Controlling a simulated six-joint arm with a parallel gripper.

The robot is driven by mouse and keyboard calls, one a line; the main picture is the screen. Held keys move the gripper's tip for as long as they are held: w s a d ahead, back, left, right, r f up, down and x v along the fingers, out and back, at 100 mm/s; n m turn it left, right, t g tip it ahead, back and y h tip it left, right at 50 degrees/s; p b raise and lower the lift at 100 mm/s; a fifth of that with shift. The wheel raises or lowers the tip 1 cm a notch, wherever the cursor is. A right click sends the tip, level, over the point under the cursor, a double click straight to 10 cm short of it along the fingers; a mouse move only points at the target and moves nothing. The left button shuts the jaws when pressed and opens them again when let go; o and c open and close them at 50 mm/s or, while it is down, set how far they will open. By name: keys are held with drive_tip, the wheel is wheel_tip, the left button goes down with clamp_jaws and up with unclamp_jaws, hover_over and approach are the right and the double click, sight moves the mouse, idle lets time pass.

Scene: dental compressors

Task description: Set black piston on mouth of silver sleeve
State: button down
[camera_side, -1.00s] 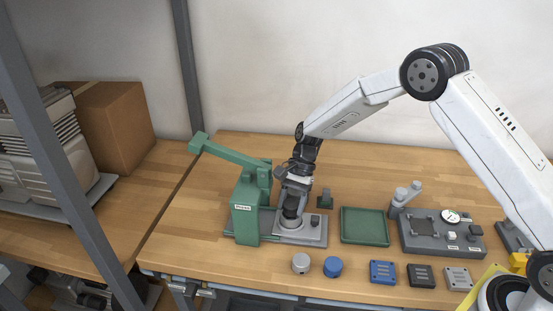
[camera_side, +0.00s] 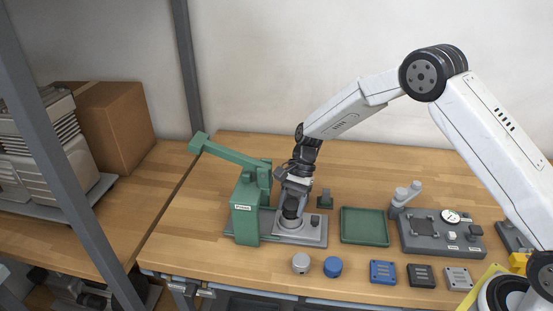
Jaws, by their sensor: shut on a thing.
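My gripper (camera_side: 291,203) points down over the grey base plate beside the green press. It is shut on the black piston (camera_side: 290,211), whose dark side shows between and below the fingers. The silver sleeve (camera_side: 291,224) stands upright on the grey plate (camera_side: 317,238) directly under the piston. The piston is at the sleeve's mouth; I cannot tell whether it touches the rim. The gripper partly hides the piston.
The green press (camera_side: 245,212) stands close to the left, its lever raised leftward. A silver cylinder (camera_side: 301,263) and a blue cylinder (camera_side: 333,267) stand in front. A grey gauge panel (camera_side: 437,237) is further right.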

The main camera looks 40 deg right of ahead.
sight(292, 204)
drive_tip(key=shift+s+d+f, duration=0.1)
drive_tip(key=shift+s+f, duration=0.05)
drive_tip(key=shift+f, duration=0.65)
idle(1.6)
unclamp_jaws()
drive_tip(key=shift+r, duration=3.7)
